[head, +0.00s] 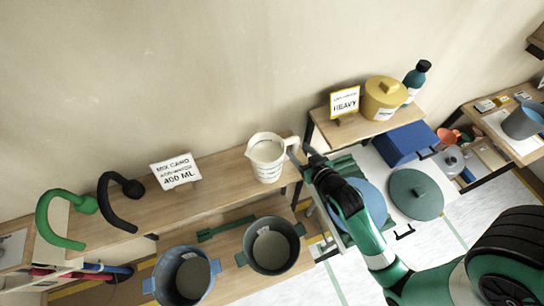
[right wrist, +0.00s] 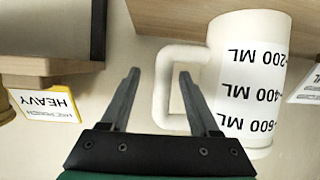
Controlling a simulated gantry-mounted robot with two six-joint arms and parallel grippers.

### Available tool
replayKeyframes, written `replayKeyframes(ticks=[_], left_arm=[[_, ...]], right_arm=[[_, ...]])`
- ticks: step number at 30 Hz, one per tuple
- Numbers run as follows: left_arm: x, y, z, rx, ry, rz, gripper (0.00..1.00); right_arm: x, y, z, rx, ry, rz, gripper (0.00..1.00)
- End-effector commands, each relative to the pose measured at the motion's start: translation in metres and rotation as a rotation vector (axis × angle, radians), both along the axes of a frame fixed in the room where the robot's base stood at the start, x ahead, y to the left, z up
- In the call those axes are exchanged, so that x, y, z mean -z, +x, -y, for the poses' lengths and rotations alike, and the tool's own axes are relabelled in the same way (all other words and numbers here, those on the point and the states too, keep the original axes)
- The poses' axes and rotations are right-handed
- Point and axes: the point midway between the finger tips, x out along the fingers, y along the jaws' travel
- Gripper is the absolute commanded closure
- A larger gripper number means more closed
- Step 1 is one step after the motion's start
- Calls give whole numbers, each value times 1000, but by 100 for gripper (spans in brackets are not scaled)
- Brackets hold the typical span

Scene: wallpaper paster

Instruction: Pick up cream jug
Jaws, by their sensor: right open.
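The cream jug (head: 267,160) stands upright near the right end of the wooden shelf in the head view. Its handle points right, toward my right gripper (head: 300,155). In the right wrist view the jug (right wrist: 262,50) appears upside down with volume marks, and its handle (right wrist: 160,88) lies at the gap between the fingers of my right gripper (right wrist: 157,80). The right gripper is open, and I cannot tell whether either finger touches the handle. My left gripper is not in view.
A sign reading 400 ML (head: 176,171) stands left of the jug. Two pots, blue (head: 158,285) and dark (head: 243,260), sit below the shelf. A HEAVY sign (head: 345,103) and yellow canister (head: 384,98) stand on the shelf to the right.

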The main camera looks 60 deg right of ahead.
Motion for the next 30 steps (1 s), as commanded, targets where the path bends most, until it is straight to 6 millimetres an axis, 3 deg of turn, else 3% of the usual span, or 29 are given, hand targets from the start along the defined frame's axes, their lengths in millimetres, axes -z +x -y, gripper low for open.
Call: replayKeyframes(ticks=[11, 19, 27, 30], left_arm=[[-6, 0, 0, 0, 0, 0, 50], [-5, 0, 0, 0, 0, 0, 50], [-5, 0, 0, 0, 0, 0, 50], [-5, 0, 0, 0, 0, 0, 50]], right_arm=[[19, 37, 22, 0, -1, 1, 38], [22, 41, 24, -1, 0, 1, 38], [22, 40, 24, -1, 0, 1, 87], [21, 40, 24, -1, 0, 1, 100]])
